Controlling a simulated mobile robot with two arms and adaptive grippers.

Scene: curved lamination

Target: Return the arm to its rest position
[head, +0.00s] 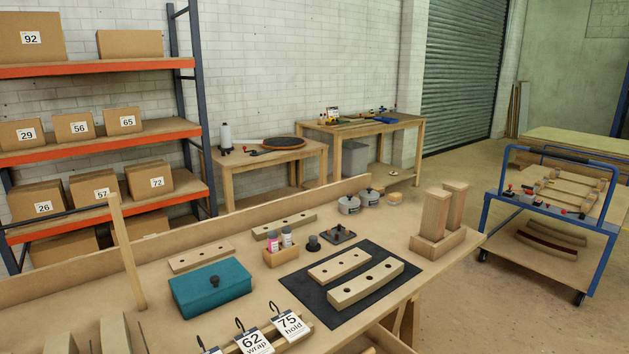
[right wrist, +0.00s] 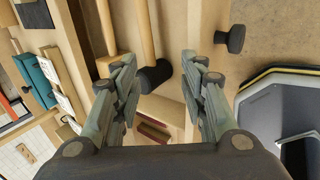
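My right gripper (right wrist: 158,72) shows in the right wrist view. Its two fingers are spread wide apart with nothing held between them. Behind the gap are wooden parts and a dark round end (right wrist: 153,76) on a wooden bar; I cannot tell how far off they are. Neither gripper nor arm shows in the head view, and my left gripper is in neither view.
The workbench (head: 232,262) holds a teal box (head: 208,289), a black mat (head: 400,252) with wooden pieces, and hanging number cards (head: 290,325). A blue cart (head: 489,217) stands right. A dark knob (right wrist: 235,39) is near the right finger in the wrist view. Floor beside the cart is clear.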

